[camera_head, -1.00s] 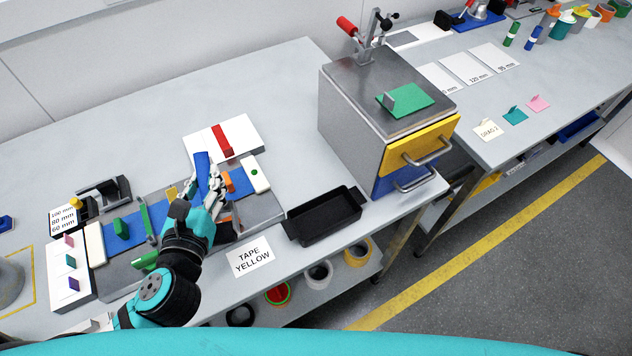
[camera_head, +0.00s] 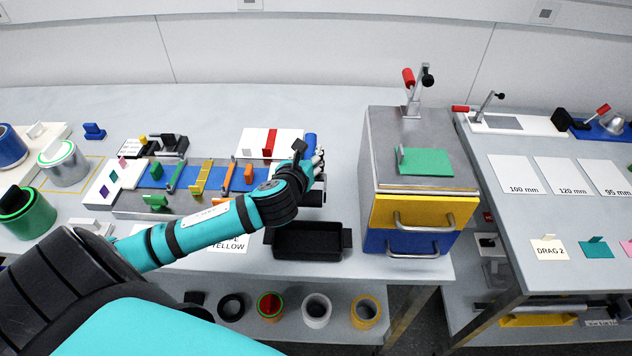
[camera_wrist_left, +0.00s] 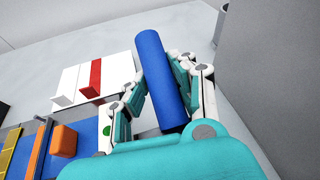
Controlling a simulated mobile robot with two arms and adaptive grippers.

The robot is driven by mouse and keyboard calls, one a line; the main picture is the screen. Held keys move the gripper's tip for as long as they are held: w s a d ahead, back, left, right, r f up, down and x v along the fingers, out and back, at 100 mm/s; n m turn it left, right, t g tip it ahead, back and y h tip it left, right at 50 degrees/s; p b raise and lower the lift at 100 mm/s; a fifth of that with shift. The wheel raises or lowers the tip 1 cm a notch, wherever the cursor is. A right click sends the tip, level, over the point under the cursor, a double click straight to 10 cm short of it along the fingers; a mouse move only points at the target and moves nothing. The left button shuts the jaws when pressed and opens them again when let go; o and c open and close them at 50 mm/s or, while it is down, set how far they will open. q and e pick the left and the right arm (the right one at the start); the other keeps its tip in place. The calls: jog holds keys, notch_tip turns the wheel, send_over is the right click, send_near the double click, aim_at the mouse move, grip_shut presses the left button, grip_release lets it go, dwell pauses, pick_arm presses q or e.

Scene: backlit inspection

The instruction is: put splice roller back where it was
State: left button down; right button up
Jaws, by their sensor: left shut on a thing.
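The blue roller (camera_head: 310,142), which I take to be the splice roller, is a plain cylinder. My left gripper (camera_head: 314,164) is shut on it and holds it tilted, right of the white plate with a red bar (camera_head: 268,146). In the left wrist view the roller (camera_wrist_left: 160,80) stands out between the fingers of the left gripper (camera_wrist_left: 158,92), its far end free. The splice fixture (camera_head: 200,178), with a blue bed and green, yellow and orange parts, lies left of the gripper. My left forearm hides part of it. My right gripper is not in view.
A black tray (camera_head: 306,256) lies in front of the gripper. A metal cabinet with yellow and blue drawers (camera_head: 420,215) stands close on the right, a green plate (camera_head: 427,162) on top. Bare table (camera_head: 250,105) lies behind the white plate.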

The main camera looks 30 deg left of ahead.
pick_arm(q)
jog(key=shift+f, duration=0.55)
jog(key=f, duration=0.3)
jog(key=shift+d+f, duration=0.25)
jog(key=shift+f, duration=0.2)
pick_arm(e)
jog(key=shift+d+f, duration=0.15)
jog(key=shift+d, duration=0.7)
pick_arm(q)
jog(key=shift+f, duration=0.15)
